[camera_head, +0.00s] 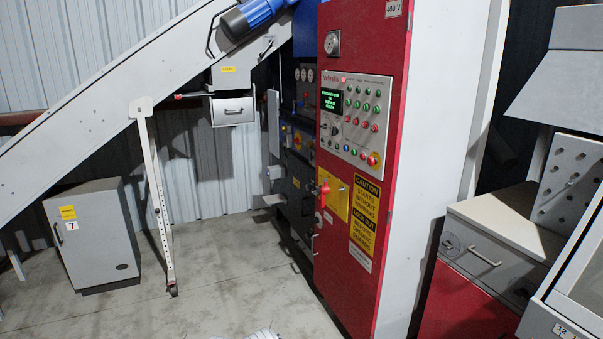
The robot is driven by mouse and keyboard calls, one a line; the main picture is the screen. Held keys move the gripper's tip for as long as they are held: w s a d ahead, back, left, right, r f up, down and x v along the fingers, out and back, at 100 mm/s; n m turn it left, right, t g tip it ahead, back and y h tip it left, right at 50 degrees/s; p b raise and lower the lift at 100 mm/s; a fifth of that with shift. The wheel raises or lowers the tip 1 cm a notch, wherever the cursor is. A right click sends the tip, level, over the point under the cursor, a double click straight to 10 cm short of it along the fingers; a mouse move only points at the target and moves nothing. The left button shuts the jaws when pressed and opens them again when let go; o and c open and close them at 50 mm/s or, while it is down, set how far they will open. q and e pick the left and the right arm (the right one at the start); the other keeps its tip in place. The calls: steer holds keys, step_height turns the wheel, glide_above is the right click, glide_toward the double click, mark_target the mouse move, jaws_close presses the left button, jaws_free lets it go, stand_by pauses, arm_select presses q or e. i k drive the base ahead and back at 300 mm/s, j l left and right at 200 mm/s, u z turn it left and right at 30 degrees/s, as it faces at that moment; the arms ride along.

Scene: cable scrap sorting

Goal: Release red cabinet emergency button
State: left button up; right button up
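The red cabinet (385,75) stands upright right of the middle. Its grey control panel (358,112) faces left and carries a small green-lit screen (331,103) and rows of green and red buttons. A red button on a yellow round base, the emergency button (374,159), sits at the panel's lower right corner. It is too small to tell whether it is pressed in. Lower down, a red rotary handle (324,193) sits on a yellow plate.
A grey conveyor (90,115) slants across the left, with a thin support leg (156,205) on the floor. A grey box (95,235) marked 7 stands beneath. A drawer unit (490,250) stands at right. The concrete floor (235,270) before the cabinet is mostly clear.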

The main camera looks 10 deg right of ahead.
mark_target(371, 161)
steer(key=i, duration=1.6)
steer(key=i+z, duration=0.15)
steer(key=z, duration=0.25)
